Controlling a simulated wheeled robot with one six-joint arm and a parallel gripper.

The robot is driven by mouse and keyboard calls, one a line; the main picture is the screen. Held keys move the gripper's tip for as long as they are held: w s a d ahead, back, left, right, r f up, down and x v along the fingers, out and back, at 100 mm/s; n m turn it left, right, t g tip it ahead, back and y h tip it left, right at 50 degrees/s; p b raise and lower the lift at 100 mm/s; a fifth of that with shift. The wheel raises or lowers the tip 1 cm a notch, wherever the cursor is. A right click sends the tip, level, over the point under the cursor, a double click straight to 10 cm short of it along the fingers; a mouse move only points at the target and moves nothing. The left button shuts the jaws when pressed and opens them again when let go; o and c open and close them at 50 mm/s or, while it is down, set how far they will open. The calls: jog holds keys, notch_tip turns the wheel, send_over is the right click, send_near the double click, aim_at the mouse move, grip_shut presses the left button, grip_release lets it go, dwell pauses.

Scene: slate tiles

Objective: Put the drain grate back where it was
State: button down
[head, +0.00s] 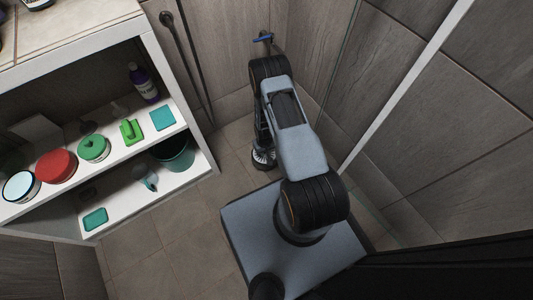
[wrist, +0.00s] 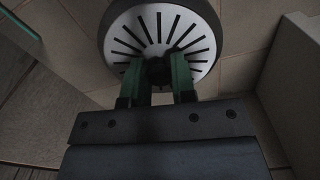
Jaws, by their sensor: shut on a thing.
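The drain grate (wrist: 150,22) is a round pale disc with dark radial slots, inside a dark ring. My gripper (wrist: 158,72) has its green fingers shut on a dark part at the middle of the grate. In the head view the grate (head: 264,160) shows low in the shower corner, below the end of my arm. My gripper is mostly hidden there behind my arm. I cannot tell whether the grate touches the floor or whether the dark ring belongs to it. The drain opening is not clearly visible.
A white shelf unit (head: 208,166) stands at the left with tubs, a purple bottle (head: 143,82) and a dark green bucket (head: 174,155). Tiled walls and a glass panel edge (head: 357,140) close in the right. Bare floor tiles (head: 150,235) lie between shelf and base.

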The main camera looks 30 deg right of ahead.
jog(key=shift+w+d+f+b, duration=0.45)
jog(key=shift+w+f+b, duration=0.3)
jog(key=shift+f, duration=0.75)
jog(key=shift+w+d+f+b, duration=0.5)
jog(key=shift+f+b, duration=0.4)
jog(key=shift+f, duration=0.55)
jog(key=shift+w+d+f+b, duration=0.4)
jog(key=shift+w+f+b, duration=0.35)
jog(key=shift+f, duration=0.75)
jog(key=shift+s, duration=0.15)
jog(key=shift+f+b, duration=0.35)
jog(key=shift+f, duration=0.05)
jog(key=c, duration=0.9)
grip_release()
jog(key=shift+c, duration=0.2)
